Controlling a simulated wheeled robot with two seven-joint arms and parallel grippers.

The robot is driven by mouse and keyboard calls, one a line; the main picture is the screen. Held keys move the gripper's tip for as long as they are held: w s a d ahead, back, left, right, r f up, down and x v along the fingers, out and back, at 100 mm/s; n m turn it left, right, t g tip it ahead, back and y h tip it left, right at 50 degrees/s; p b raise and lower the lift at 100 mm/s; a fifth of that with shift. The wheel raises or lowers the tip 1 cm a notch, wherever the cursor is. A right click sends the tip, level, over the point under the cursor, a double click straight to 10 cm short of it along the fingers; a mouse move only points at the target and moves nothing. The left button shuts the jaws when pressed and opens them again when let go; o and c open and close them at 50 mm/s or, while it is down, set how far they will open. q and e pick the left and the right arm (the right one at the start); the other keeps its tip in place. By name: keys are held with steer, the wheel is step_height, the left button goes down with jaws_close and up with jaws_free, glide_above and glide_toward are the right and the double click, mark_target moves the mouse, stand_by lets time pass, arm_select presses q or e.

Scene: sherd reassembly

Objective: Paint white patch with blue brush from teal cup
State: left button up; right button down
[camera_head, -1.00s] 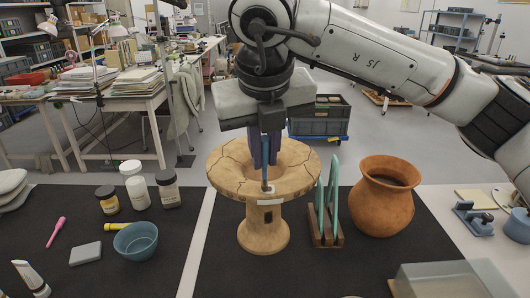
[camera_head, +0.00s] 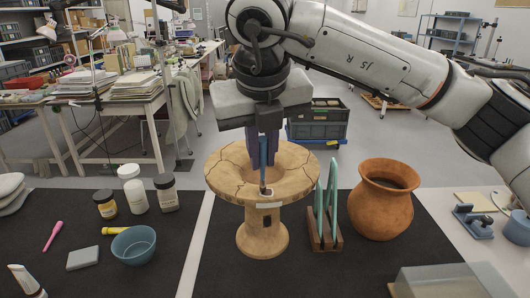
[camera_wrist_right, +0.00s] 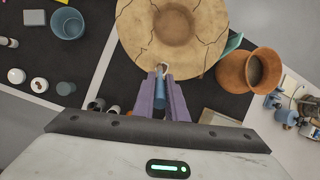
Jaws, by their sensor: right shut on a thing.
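My right gripper (camera_head: 264,148), with purple fingers, points down and is shut on the blue brush (camera_head: 263,155). The brush hangs upright over the near rim of a cracked tan pedestal dish (camera_head: 262,238). Its lower end is at the rim; whether it touches cannot be told. A small whitish patch (camera_head: 269,205) shows on the near rim edge, just below the brush end. In the right wrist view the brush (camera_wrist_right: 159,88) sits between the fingers, its tip at the rim. The teal cup (camera_head: 134,246) stands on the dark mat at left. My left gripper is out of view.
Beside the dish stand a wooden rack (camera_head: 324,240) with teal plates and an orange clay jar (camera_head: 381,205). Several small jars (camera_head: 134,190), a yellow tool (camera_head: 115,230) and a grey block (camera_head: 83,256) lie around the cup. A clear box (camera_head: 450,280) is at front right.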

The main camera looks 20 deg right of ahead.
steer(key=shift+s+d+b, duration=0.55)
steer(key=shift+s+d, duration=0.05)
steer(key=shift+d, duration=0.1)
steer(key=shift+a, duration=0.1)
steer(key=shift+w+a, duration=0.35)
steer(key=shift+a, duration=0.35)
steer(key=shift+d, duration=0.1)
steer(key=shift+s, duration=0.15)
stand_by(0.4)
